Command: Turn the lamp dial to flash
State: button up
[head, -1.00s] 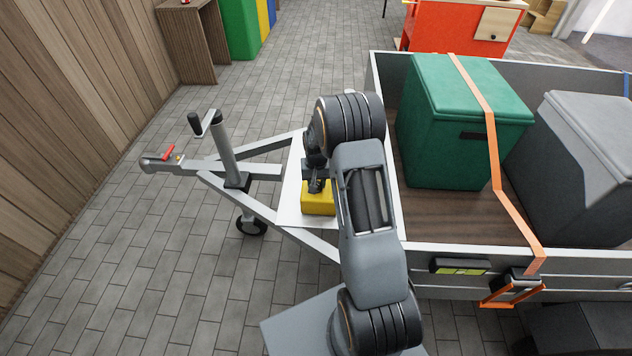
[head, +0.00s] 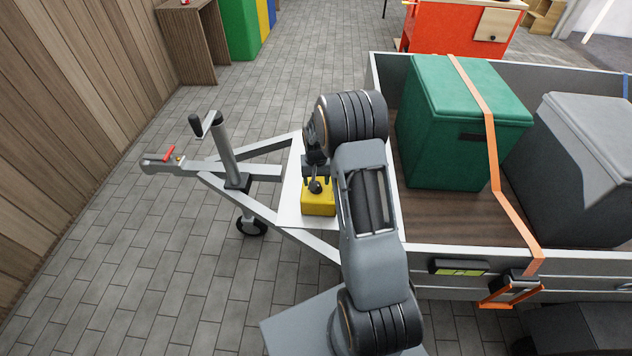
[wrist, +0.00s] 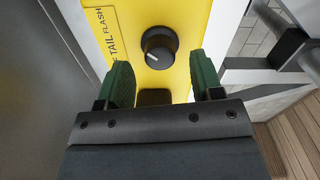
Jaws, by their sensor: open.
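The yellow lamp box (head: 319,208) sits on the white plate at the trailer's front, partly hidden by my arm. Its black dial (wrist: 159,46) shows in the wrist view, with a white pointer mark toward its lower left edge. The words TAIL and FLASH are printed on the yellow face to the dial's left. The dial also shows small and dark in the head view (head: 315,186). My gripper (wrist: 162,75) is open, with one green finger at each side just below the dial in the picture. Nothing is between the fingers; I cannot tell the exact gap to the dial.
The trailer's front wall (head: 385,160) rises right of the lamp, with a green box (head: 460,125) and a grey box (head: 575,165) behind it. The drawbar and jockey-wheel crank (head: 225,150) stand to the left. The paved floor farther left is clear.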

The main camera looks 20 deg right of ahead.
notch_tip(320, 180, up, 12)
jog(key=p, duration=0.2)
jog(key=shift+p, duration=0.3)
jog(key=shift+f, duration=0.1)
jog(key=s+a+r+n+t+p, duration=0.1)
jog(key=s+a+r+p, duration=0.2)
jog(key=s+r+p, duration=0.4)
jog(key=s+a+r+n+t+p, duration=0.1)
jog(key=s+a+r+p, duration=0.3)
jog(key=r, duration=1.2)
jog(key=s+a+r+n+t+p, duration=0.1)
jog(key=s+a+r+p, duration=0.3)
jog(key=s+r+p, duration=0.6)
jog(key=shift+s+r+n+t, duration=0.3)
jog(key=shift+s+r+n, duration=0.3)
jog(key=shift+r, duration=0.3)
